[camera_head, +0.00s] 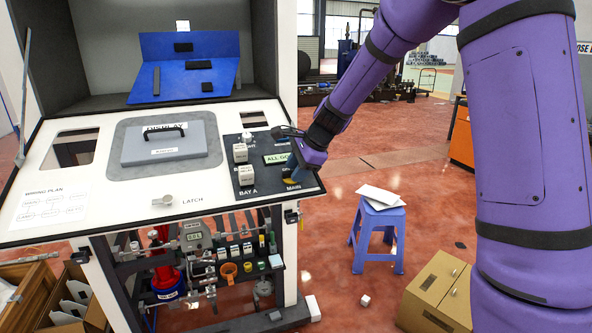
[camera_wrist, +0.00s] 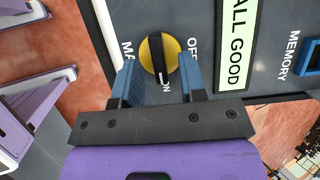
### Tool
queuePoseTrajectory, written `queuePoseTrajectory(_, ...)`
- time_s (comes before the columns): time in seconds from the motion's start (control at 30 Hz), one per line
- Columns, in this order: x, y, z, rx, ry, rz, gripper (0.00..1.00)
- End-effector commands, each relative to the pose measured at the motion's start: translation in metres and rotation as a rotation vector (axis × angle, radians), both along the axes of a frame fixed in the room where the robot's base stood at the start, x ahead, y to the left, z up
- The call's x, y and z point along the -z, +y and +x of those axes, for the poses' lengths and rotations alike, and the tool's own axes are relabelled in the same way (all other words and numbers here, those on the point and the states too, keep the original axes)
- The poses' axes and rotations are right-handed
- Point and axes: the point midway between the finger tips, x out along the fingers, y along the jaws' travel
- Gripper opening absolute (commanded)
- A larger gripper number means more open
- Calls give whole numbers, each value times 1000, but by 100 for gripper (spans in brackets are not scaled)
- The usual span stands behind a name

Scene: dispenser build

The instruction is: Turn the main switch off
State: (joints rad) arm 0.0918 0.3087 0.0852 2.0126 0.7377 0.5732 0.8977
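The main switch (camera_wrist: 158,54) is a black rotary knob on a yellow round base, on the dark control panel. In the wrist view its white pointer mark is toward the "ON" label, with "OFF" at the upper right. My gripper (camera_wrist: 158,62) is open, with one blue finger on each side of the knob and visible gaps between. I cannot tell whether the fingertips reach down to the knob's depth. In the head view my gripper (camera_head: 297,163) is over the panel's right part and mostly hides the switch (camera_head: 290,181); a bit of yellow shows above "MAIN".
A green "ALL GOOD" display (camera_head: 277,158) and white bay switches (camera_head: 241,153) are left of my gripper. A grey display cover (camera_head: 165,142) and latch knob (camera_head: 163,200) lie farther left. A blue stool (camera_head: 379,235) and cardboard box (camera_head: 437,290) stand on the floor at right.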

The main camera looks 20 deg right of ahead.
Motion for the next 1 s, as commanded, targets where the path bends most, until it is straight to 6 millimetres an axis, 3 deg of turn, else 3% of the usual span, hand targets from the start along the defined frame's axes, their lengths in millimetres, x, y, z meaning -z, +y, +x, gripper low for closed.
queuePoseTrajectory(0.33, 3, 1, 1, 1, -1, -1, 38)
queuePoseTrajectory(0.5, 3, 1, 1, 0, 0, -1, 0)
queuePoseTrajectory(1.0, 3, 1, 2, -73, 0, -30, 0)
